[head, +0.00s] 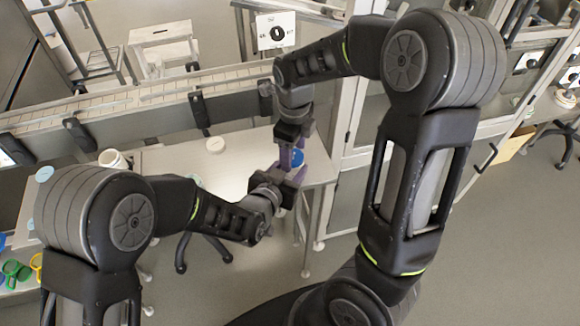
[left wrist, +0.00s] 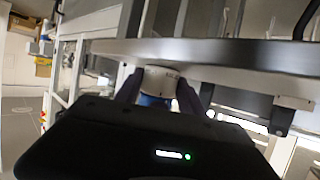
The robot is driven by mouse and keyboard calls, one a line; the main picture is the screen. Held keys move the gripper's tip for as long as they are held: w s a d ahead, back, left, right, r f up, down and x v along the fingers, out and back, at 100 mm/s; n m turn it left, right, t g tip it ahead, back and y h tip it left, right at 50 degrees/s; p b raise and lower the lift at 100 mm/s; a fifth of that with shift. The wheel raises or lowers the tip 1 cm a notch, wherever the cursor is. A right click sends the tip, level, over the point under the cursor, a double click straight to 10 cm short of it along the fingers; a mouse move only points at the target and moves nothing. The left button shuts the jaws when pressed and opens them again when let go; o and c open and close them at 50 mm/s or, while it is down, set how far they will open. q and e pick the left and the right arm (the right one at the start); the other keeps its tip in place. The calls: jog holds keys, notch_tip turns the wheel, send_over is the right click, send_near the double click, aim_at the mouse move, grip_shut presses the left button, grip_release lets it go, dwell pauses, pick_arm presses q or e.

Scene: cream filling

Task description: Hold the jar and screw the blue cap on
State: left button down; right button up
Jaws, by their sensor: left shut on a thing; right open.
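The jar (left wrist: 160,78) is white and sits between the fingers of my left gripper (left wrist: 158,92), which is shut on it at the table's edge. In the head view my left gripper (head: 294,180) hides most of the jar. The blue cap (head: 298,160) shows at the jar's place, and a bit of blue (left wrist: 150,101) shows by the jar's end in the left wrist view. I cannot tell whether the cap is seated straight. My right gripper (head: 289,154) is open, directly above or around the cap; its exact contact is hidden.
The pale table (head: 240,155) has free room left of the grippers. A white round piece (head: 216,144) stands on it near the back. A conveyor (head: 150,105) runs behind. A white cup (head: 112,158) and coloured items (head: 14,269) are at left.

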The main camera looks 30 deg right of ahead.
jog(key=n, duration=0.2)
jog(key=shift+n, duration=0.3)
jog(key=n, duration=0.5)
jog(key=shift+n, duration=0.3)
jog(key=shift+d, duration=0.1)
jog(key=n, duration=0.3)
jog(key=shift+s+n, duration=0.15)
jog(key=shift+n, duration=1.35)
jog(key=shift+a, duration=0.2)
